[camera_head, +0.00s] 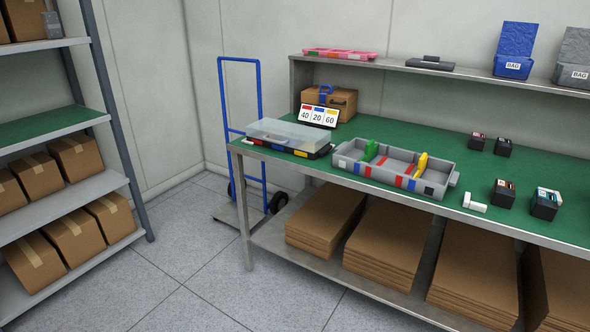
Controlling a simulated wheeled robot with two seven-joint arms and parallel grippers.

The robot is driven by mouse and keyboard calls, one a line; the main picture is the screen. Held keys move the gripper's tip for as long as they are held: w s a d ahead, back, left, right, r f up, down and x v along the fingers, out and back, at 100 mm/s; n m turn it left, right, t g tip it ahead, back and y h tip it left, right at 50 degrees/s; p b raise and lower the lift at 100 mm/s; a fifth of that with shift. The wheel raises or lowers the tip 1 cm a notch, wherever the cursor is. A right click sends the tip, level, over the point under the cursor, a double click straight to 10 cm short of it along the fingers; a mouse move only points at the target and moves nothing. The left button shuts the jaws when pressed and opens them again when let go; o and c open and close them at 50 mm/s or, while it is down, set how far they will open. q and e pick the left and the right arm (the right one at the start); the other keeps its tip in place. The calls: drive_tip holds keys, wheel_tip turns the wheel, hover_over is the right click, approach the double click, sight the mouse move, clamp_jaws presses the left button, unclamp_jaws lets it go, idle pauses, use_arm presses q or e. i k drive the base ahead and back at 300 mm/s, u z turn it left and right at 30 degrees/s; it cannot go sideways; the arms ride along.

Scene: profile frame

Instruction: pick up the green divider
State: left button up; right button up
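A small green divider (371,149) stands upright in the left part of a long grey tray (447,192) on the green-topped workbench. A yellow divider (421,165) stands toward the tray's right end. The lower part of the green divider is hidden behind the tray's front wall. Neither of my grippers is in view.
Left of the tray is a case with a clear lid (285,133), with a number card (318,116) behind it. A white piece (474,203) and several small dark boxes (503,193) are to the right. A raised shelf (395,66) runs along the back.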

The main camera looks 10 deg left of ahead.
sight(371, 150)
drive_tip(key=z, duration=0.85)
drive_tip(key=i, duration=0.95)
drive_tip(key=u, duration=0.15)
